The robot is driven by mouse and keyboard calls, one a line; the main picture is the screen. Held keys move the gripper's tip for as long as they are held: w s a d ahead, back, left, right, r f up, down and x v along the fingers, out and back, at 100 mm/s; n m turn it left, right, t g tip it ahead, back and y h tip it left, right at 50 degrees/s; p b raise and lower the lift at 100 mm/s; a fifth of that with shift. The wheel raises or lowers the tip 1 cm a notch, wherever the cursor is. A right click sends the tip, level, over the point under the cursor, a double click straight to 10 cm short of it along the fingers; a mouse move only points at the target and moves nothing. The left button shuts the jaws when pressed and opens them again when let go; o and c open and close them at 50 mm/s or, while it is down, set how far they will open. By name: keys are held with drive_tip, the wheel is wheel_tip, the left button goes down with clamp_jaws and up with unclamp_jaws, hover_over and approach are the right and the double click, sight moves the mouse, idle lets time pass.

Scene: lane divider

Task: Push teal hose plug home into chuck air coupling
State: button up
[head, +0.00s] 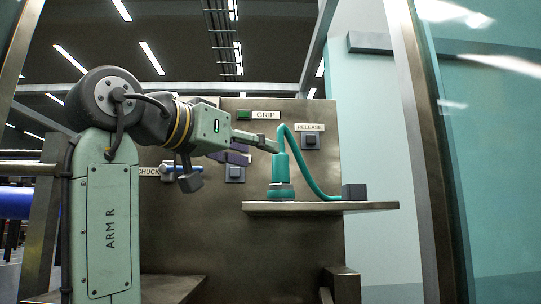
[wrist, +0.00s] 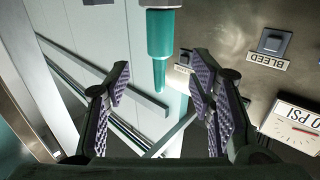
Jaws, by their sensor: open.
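In the head view the teal hose plug (head: 280,173) stands upright on a shelf, on a wider teal base. A teal hose (head: 309,168) arches from its top down to the right. My gripper (head: 261,150) is open at the upper left of the plug, one finger close to its top; contact cannot be told. In the wrist view, which looks upside down, the plug (wrist: 160,32) lies beyond and between the open purple-padded jaws (wrist: 160,78), with nothing held. The chuck air coupling (head: 182,171), blue and silver beside the CHUCK label, is partly hidden by my arm.
The shelf (head: 330,207) juts from a metal panel (head: 240,240) and carries a dark block (head: 354,192). The panel has GRIP (head: 244,115), RELEASE (head: 310,141) and BLEED (wrist: 272,42) buttons. A gauge (wrist: 296,126) shows at right in the wrist view. Glass (head: 490,150) stands at right.

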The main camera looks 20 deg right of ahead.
drive_tip(key=v, duration=0.3)
drive_tip(key=shift+s+a, duration=0.2)
drive_tip(key=shift+a, duration=0.1)
idle(0.4)
